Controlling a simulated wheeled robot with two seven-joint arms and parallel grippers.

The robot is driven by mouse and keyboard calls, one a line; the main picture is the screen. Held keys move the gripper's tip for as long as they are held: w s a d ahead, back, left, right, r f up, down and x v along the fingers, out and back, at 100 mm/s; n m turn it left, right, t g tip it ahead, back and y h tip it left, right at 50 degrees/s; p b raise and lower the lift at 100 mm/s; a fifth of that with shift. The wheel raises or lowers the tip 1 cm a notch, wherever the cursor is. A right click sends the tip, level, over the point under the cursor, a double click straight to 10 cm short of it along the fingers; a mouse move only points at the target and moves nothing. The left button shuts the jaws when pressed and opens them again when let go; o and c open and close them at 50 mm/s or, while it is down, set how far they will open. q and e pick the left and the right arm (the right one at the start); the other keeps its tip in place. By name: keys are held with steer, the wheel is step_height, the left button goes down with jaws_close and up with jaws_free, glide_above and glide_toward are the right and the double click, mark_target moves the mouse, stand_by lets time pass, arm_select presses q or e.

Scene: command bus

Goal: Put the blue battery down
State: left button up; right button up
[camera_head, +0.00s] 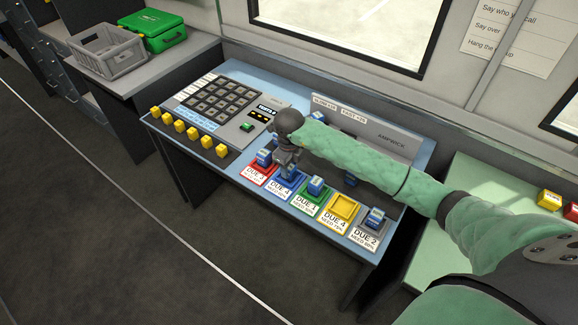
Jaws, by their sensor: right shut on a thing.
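My right gripper (287,164) comes down from above and is shut on a blue battery (289,174). The battery is at the blue tray (275,182), second from the left in the front row; I cannot tell whether it touches the tray floor. Other blue batteries sit in the red tray (264,158), the green tray (316,186) and the grey tray (376,217). The yellow tray (344,207) is empty. My left gripper is not in view.
A grey crate (106,52) and a green case (153,28) are on the left counter.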

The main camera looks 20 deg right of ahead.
steer(key=o, duration=1.1)
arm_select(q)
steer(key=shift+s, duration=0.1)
arm_select(e)
steer(key=shift+r, duration=0.15)
steer(key=shift+r, duration=0.4)
steer(key=shift+r+b, duration=0.6)
steer(key=shift+r, duration=0.05)
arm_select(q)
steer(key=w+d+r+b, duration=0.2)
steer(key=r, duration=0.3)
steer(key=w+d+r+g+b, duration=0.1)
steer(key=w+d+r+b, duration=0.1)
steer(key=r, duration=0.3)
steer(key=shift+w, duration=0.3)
arm_select(e)
steer(key=shift+r, duration=4.9)
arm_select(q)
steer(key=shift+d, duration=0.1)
